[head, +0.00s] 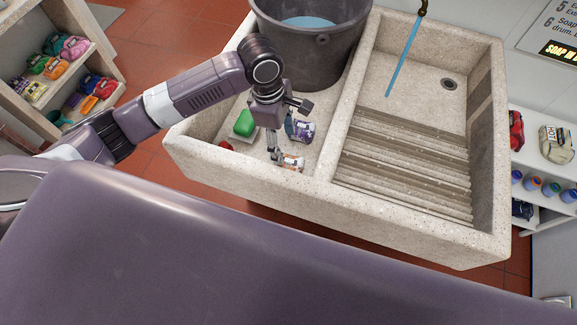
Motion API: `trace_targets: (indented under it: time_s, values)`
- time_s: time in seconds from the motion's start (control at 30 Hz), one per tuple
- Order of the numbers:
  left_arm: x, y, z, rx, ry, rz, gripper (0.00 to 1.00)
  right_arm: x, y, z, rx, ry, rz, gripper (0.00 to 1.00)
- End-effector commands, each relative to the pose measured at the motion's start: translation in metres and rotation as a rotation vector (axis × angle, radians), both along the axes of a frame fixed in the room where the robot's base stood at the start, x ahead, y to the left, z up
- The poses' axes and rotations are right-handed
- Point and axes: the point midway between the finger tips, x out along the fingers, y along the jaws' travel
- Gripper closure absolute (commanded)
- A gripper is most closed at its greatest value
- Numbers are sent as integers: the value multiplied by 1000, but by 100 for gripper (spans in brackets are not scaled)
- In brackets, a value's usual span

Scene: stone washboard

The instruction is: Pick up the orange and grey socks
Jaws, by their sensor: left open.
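The orange and grey socks (293,162) are a small bundle on the floor of the left basin of the stone washboard (330,190), near its front wall and the divider. My left gripper (277,152) points down into this basin, open, with its fingertips just left of and close above the socks. I cannot tell whether they touch. The gripper partly hides the socks. A purple and blue bundle (304,129) lies just behind them by the divider. My right gripper is not in view.
A green block (244,123) and a red item (226,146) lie in the left basin. A dark bucket (318,50) of water fills its back. Shelves (85,75) stand left and right.

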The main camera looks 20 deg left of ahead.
Motion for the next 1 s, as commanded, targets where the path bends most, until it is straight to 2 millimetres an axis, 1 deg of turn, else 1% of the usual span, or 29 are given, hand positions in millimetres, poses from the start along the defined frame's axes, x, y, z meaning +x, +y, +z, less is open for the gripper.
trace_targets:
  time_s: [0.1, 0.2, 0.3, 0.47, 0.53, 0.73, 0.83, 1.0]
  values:
    - [-2, -3, -21, 2, 6, -1, 41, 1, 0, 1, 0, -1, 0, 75]
    - [-2, -6, -38, 1, 4, -1, 41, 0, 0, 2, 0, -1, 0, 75]
    - [-1, -8, -51, 1, 3, 0, 41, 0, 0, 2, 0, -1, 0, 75]
    - [-1, -9, -61, 2, 2, 0, 41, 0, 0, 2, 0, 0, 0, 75]
    - [-1, -9, -68, 2, 3, 0, 41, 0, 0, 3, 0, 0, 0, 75]
    - [-1, -12, -99, 2, 3, 0, 41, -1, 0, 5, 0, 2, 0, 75]
    - [-1, -13, -108, 1, 2, -1, 41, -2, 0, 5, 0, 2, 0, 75]
    - [-1, -13, -111, 1, 1, -1, 41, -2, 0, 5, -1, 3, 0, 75]
